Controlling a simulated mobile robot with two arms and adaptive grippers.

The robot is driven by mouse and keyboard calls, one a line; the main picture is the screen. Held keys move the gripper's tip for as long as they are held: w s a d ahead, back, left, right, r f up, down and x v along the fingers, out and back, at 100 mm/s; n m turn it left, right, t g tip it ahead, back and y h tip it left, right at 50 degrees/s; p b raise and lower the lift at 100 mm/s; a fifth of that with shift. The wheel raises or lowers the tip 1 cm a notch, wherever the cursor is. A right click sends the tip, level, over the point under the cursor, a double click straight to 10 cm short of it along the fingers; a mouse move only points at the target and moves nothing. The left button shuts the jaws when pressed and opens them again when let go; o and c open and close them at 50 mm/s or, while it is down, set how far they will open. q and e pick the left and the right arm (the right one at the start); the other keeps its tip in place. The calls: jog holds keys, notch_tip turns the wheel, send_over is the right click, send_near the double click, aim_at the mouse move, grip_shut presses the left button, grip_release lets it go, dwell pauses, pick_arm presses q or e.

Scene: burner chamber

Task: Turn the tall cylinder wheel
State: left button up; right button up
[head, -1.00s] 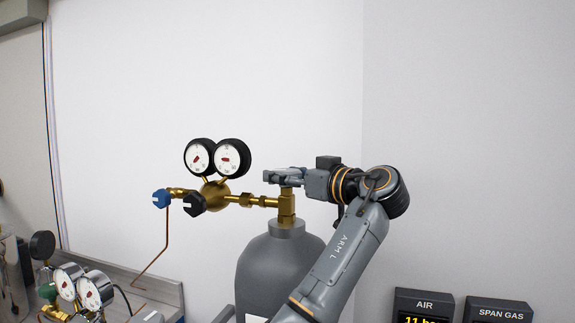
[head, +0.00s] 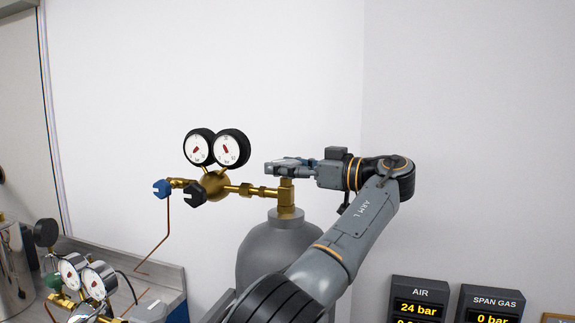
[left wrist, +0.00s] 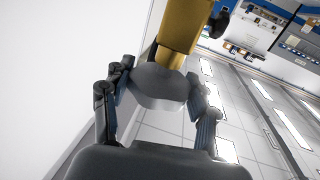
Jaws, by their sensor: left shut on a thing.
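The tall grey cylinder (head: 275,248) stands right of the middle in the head view, with a brass valve (head: 286,198) on top. My left gripper (head: 285,166) reaches in level from the right over the valve top and hides the wheel there. In the left wrist view the grey wheel (left wrist: 158,88) sits between the two fingers of my left gripper (left wrist: 160,78), which is shut on it. The brass valve body (left wrist: 183,30) runs on beyond the wheel. My right gripper is not in view.
Two round gauges (head: 215,148) and a brass regulator with a blue knob (head: 162,189) and a black knob (head: 195,194) stand left of the valve. More gauges (head: 85,275) are at lower left. The AIR display (head: 421,309) reads 24 bar; SPAN GAS (head: 492,318) reads 0 bar.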

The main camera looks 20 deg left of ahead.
pick_arm(q)
jog(key=shift+a, duration=0.1)
dwell(0.5)
jog(key=o, duration=0.9)
jog(key=shift+o, duration=1.4)
jog(key=shift+a, duration=0.15)
jog(key=shift+w+a+f, duration=0.1)
jog(key=shift+a, duration=0.05)
jog(key=shift+d, duration=0.25)
jog(key=shift+a+t, duration=0.1)
jog(key=shift+t, duration=0.2)
jog(key=shift+f+m+b, duration=0.1)
jog(key=shift+m+b, duration=0.2)
jog(key=shift+b, duration=0.05)
